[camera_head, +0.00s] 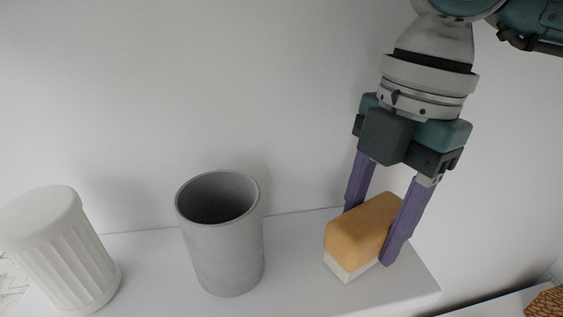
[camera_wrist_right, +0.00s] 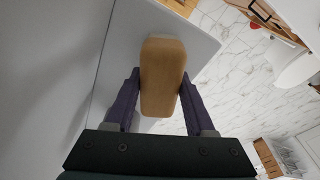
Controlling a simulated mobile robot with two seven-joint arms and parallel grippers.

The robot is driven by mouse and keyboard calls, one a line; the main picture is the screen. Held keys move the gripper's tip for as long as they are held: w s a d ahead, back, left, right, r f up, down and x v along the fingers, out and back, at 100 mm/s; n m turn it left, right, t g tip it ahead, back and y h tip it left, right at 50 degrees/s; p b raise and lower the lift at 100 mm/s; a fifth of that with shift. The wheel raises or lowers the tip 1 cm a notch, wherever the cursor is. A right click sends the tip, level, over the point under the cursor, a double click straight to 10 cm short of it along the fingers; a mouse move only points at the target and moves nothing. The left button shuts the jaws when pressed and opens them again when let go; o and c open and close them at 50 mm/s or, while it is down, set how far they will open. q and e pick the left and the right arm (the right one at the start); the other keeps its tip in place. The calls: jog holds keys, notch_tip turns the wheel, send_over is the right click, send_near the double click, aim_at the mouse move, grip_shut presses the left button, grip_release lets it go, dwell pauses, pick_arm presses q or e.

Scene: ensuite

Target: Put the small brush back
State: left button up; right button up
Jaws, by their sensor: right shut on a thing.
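The small brush (camera_head: 362,228) is a block with a tan wooden back on top and pale bristles underneath. It is at the right end of the white shelf (camera_head: 300,283), at the shelf surface or just above it; I cannot tell if it touches. My right gripper (camera_head: 368,235) comes down from above, its two purple fingers shut on the brush's sides. In the right wrist view the brush (camera_wrist_right: 161,80) sits between the fingers. My left gripper is not in view.
A grey open cylindrical cup (camera_head: 228,245) stands left of the brush. A white ribbed lidded jar (camera_head: 62,255) stands farther left. The wall is close behind. The shelf's right edge is near the brush. A woven brown item (camera_head: 546,302) shows at lower right.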

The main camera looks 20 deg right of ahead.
aim_at(387, 204)
jog(key=shift+w+f, duration=0.1)
jog(key=shift+w, duration=0.05)
jog(key=shift+f, duration=0.15)
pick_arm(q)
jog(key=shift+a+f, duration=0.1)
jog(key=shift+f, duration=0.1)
pick_arm(e)
jog(key=o, duration=1.3)
jog(key=r+b, duration=0.1)
jog(key=r, duration=0.2)
jog(key=d+r, duration=0.1)
jog(key=r, duration=0.3)
jog(key=r+b, duration=0.1)
jog(key=r, duration=0.3)
jog(key=shift+w+d+b, duration=0.2)
jog(key=shift+d+b, duration=0.15)
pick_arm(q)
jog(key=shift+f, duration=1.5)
pick_arm(e)
jog(key=shift+s+d+r, duration=0.1)
jog(key=shift+r, duration=0.5)
